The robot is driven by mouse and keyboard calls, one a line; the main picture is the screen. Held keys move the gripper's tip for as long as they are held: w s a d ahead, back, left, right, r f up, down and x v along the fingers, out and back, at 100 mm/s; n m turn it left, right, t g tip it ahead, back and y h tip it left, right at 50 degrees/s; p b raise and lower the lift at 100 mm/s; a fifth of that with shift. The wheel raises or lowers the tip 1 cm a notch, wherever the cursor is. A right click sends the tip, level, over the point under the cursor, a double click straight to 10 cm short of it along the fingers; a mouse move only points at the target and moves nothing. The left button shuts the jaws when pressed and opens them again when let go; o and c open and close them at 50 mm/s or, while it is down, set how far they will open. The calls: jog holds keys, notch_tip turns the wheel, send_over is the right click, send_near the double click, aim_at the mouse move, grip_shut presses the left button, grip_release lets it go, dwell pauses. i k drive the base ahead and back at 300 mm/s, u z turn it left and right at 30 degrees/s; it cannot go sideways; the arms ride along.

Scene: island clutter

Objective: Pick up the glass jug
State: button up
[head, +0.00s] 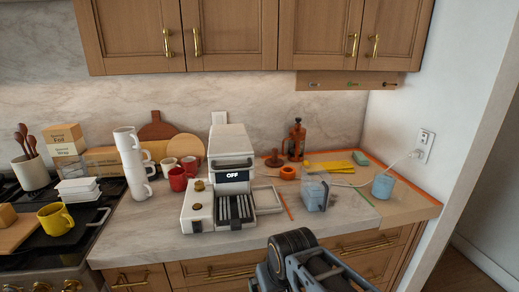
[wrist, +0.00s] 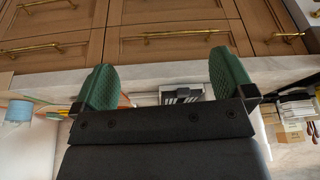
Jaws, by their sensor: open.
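The glass jug (head: 316,191) is clear, faintly bluish, with a handle. In the head view it stands upright on the counter, right of the white machine marked OFF. In the wrist view I cannot make it out; the green finger or gripper body may hide it. My gripper (wrist: 165,82) shows in the wrist view with two green textured fingers wide apart and nothing between them. My arm is at the bottom of the head view, in front of the counter; the fingertips are not clear there.
The white machine (head: 232,170) stands left of the jug, with a blue container (head: 383,186) and a cord to its right. Stacked white mugs (head: 137,165) stand left. Drawers front the counter.

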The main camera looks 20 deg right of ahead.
aim_at(384, 183)
jog(key=z, duration=1.6)
